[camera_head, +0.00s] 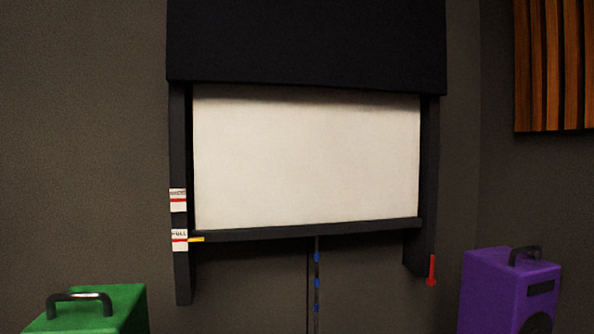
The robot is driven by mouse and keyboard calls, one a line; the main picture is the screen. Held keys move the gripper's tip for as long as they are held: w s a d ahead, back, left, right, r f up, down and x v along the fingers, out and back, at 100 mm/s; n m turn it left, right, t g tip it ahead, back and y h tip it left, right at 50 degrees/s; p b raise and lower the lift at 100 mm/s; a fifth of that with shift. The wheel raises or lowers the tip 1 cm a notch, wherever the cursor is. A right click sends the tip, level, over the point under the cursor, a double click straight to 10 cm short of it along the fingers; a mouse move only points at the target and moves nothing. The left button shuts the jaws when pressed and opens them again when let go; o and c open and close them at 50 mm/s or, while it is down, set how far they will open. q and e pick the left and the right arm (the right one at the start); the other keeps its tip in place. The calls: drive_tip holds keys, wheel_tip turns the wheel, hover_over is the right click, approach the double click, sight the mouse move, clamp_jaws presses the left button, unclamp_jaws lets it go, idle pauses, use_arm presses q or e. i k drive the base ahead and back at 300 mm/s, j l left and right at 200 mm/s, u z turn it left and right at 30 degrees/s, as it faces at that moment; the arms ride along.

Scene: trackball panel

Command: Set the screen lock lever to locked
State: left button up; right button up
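The screen lock lever appears to be the small red lever (432,271) at the lower end of the frame's right post. It stands upright, with a wider red part at its bottom. I cannot read any lock marking beside it. The white screen (305,160) hangs in a dark frame below a black housing (305,42). Its dark bottom bar (300,231) sits level with the lower label on the left post, and a yellow pointer (196,240) is beside that label. Neither of my grippers is in view.
A green box with a black handle (118,310) stands at the lower left. A purple speaker-like box (500,292) stands close to the right of the lever. A dark strap with blue marks (317,285) hangs below the bar. Wooden slats (553,65) are at upper right.

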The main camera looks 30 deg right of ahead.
sight(432, 281)
drive_tip(key=z, duration=1.6)
